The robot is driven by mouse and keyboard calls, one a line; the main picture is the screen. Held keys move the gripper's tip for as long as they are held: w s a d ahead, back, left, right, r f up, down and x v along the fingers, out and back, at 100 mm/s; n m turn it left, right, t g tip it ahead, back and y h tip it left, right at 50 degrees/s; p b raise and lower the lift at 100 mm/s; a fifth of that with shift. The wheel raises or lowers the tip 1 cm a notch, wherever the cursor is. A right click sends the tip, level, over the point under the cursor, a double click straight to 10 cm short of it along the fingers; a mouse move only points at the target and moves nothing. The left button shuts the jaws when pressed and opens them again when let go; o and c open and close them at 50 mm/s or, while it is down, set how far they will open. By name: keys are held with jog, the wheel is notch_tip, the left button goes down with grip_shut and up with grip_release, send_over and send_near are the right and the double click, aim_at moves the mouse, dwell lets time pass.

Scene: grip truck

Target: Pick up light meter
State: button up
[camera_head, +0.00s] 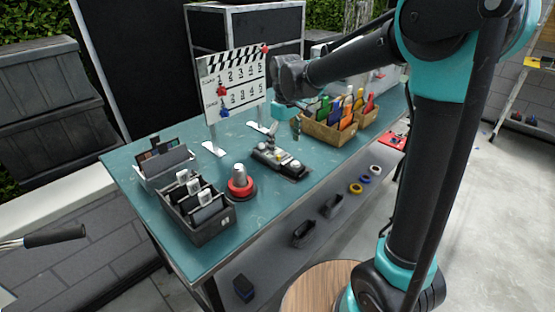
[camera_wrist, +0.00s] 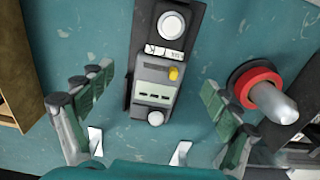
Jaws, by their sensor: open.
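A grey device with a small display, a yellow knob and a white knob, which looks like the light meter (camera_wrist: 154,92), sits on a narrow dark base on the teal table. In the head view the device (camera_head: 283,161) lies near the table's middle, below my gripper (camera_head: 284,130). In the wrist view my gripper (camera_wrist: 152,82) is open, with one finger on each side of the device and a gap on both sides. The fingers hold nothing. A round white dial (camera_wrist: 171,25) shows on the dark base beyond the device.
A silver-topped cylinder with a red ring (camera_head: 239,183) stands left of the device. Dark divided trays (camera_head: 204,232) stand at the front left. A clapperboard (camera_head: 234,83) stands behind. A cardboard box of coloured items (camera_head: 322,133) is to the right on the teal table (camera_head: 122,165).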

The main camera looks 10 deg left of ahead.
aim_at(284, 159)
jog(key=shift+s+a+f, duration=0.1)
jog(key=shift+a+f, duration=0.05)
jog(key=shift+f, duration=2.7)
jog(key=shift+c, duration=0.4)
jog(key=c, duration=1.4)
